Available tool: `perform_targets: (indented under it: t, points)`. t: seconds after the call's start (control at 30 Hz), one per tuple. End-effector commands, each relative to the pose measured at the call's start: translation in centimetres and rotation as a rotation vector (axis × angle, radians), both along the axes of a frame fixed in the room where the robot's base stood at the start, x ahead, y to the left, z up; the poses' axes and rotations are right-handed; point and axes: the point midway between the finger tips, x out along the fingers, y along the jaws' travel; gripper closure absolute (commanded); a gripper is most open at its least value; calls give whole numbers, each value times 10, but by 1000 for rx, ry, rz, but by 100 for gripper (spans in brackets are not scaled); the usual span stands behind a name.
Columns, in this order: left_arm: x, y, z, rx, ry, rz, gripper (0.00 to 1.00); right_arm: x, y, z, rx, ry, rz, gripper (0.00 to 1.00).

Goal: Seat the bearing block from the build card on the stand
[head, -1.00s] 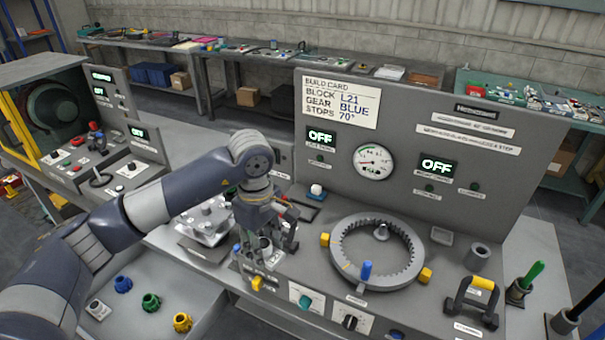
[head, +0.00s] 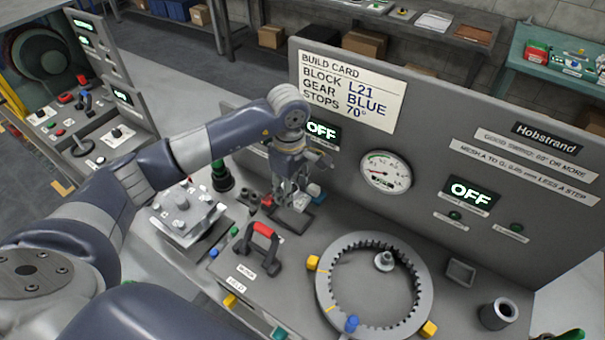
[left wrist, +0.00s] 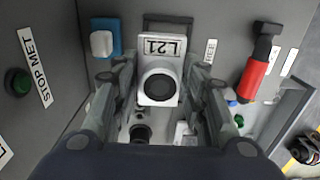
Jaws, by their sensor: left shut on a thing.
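My left gripper (head: 284,203) is low over the bench, near the grey panel. In the left wrist view, its fingers (left wrist: 158,76) are shut on a pale bearing block (left wrist: 160,47) labelled L21 with a round dark bore. In the head view the fingers mostly hide the block. A dark square frame (head: 288,222) lies right at the gripper; I cannot tell whether the block touches it. The build card (head: 347,90) reads block L21, gear BLUE, stops 70°. I cannot make out for certain which part is the stand. My right gripper is not in view.
A red-handled part (head: 262,232) stands in front of the gripper. A silver fixture (head: 187,212) is left of it. A blue part with a white cap (head: 315,192) is close on its right. A toothed ring (head: 322,290) with yellow stops lies further right. The upright panel (head: 430,150) closes the back.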

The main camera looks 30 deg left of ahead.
Motion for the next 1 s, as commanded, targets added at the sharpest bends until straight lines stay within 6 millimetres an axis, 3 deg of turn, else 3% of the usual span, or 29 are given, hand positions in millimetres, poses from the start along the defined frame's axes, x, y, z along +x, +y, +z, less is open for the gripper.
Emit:
perform_targets:
  t: [0.3,0.4,0.53,0.77,1.0]
  points:
    - [0,0,-20,0,-1,0,95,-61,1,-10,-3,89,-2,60]
    - [-1,0,-28,-1,-1,0,95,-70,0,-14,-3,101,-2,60]
    - [-1,0,-39,0,-1,-1,95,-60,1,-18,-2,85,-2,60]
    - [0,0,-44,1,-2,-2,95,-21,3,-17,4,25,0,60]
    - [0,0,-44,1,-2,-1,95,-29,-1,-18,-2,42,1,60]
